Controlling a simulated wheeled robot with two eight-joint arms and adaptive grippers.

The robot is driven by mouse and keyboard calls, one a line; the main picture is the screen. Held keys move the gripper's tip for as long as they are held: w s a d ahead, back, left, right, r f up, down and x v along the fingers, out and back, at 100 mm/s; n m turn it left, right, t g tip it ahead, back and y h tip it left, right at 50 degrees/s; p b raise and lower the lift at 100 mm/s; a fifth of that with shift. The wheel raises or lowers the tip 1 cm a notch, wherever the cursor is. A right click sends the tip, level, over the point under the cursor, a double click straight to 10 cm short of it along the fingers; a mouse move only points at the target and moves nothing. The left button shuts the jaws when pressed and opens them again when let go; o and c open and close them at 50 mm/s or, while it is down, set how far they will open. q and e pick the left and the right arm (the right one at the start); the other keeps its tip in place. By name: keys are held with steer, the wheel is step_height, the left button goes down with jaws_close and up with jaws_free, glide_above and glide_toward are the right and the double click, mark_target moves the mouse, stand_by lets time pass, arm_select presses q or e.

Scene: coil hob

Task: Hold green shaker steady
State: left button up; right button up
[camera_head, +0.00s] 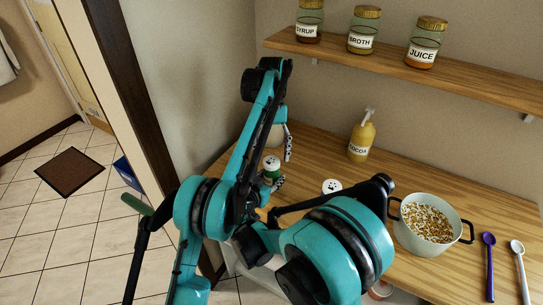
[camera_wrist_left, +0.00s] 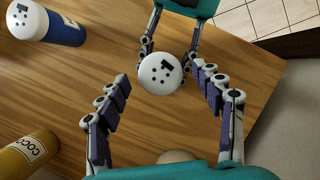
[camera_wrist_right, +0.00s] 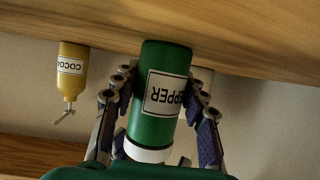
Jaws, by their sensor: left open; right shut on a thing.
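The green shaker (camera_head: 271,178) stands upright on the wooden counter, its white cap with dark holes up. In the right wrist view it (camera_wrist_right: 155,110) appears upside down with a PEPPER label. My right gripper (camera_wrist_right: 165,75) is shut on its body, one finger on each side. In the head view my arms partly hide this grip. My left gripper (camera_wrist_left: 160,80) is open above the shaker. In the left wrist view the white cap (camera_wrist_left: 160,73) shows between its spread fingers, with gaps on both sides. My right gripper's fingers show beyond the cap there.
A blue shaker (camera_wrist_left: 65,30) and a yellow COCOA bottle (camera_head: 360,140) stand nearby. Jars sit on the shelf (camera_head: 400,70) above. The counter's edge is close.

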mark_target(272, 160)
arm_select(q)
step_height(272, 160, up, 11)
steer(key=n+t, duration=0.4)
steer(key=n, duration=1.3)
steer(key=f, duration=0.8)
steer(key=s+f, duration=0.1)
steer(key=f, duration=0.2)
steer(key=shift+f, duration=0.4)
